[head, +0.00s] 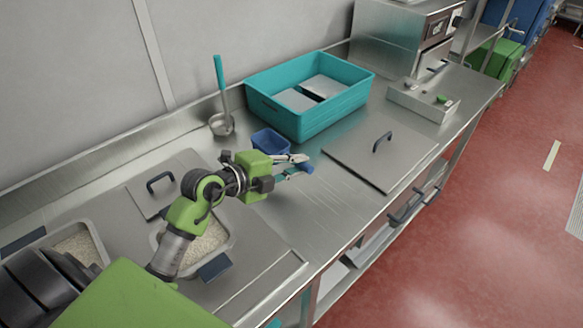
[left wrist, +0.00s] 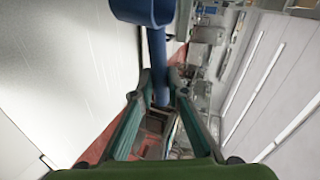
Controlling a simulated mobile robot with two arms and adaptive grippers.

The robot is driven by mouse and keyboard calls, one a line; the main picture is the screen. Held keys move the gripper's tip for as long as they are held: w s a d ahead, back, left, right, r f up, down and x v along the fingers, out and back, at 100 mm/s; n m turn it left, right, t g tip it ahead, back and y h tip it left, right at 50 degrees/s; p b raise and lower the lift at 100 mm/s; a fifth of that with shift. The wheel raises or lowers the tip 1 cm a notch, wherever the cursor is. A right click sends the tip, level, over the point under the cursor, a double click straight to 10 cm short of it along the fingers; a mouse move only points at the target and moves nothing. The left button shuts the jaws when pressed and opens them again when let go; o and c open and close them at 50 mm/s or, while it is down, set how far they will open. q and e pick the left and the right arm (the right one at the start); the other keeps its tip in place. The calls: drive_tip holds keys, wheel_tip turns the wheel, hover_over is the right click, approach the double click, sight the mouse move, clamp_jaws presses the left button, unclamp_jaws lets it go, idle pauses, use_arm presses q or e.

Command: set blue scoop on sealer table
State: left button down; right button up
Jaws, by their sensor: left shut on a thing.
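My left gripper (head: 298,166) reaches in from the left over the steel table (head: 320,215) and is shut on the handle of the blue scoop (head: 270,142). The scoop's bowl shows behind the gripper, and the handle end shows at the fingertips. The scoop appears held above the table; the exact gap is hard to tell. In the left wrist view the scoop's handle (left wrist: 157,62) runs between the two fingers, with the bowl at the top edge. My right gripper is not in view.
A teal crate (head: 262,98) with flat items stands behind the gripper. A ladle (head: 222,122) with a teal handle leans at the wall. A lid (head: 400,155) and a steel box with a green button (head: 420,102) are right. Bins of white grains lie under my arm. Bare table lies front of the gripper.

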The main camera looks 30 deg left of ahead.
use_arm(q)
drive_tip(key=w+a+f, duration=0.1)
drive_tip(key=f, duration=0.1)
drive_tip(key=w+a+f, duration=0.1)
drive_tip(key=f, duration=0.1)
drive_tip(key=w+a+f, duration=0.1)
drive_tip(key=a, duration=0.1)
drive_tip(key=shift+w+a+f, duration=0.1)
drive_tip(key=shift+w+f, duration=0.2)
drive_tip(key=shift+f, duration=0.1)
drive_tip(key=f, duration=0.3)
drive_tip(key=shift+w+a, duration=0.2)
drive_tip(key=shift+a, duration=0.05)
drive_tip(key=shift+f, duration=0.45)
drive_tip(key=c, duration=2)
unclamp_jaws()
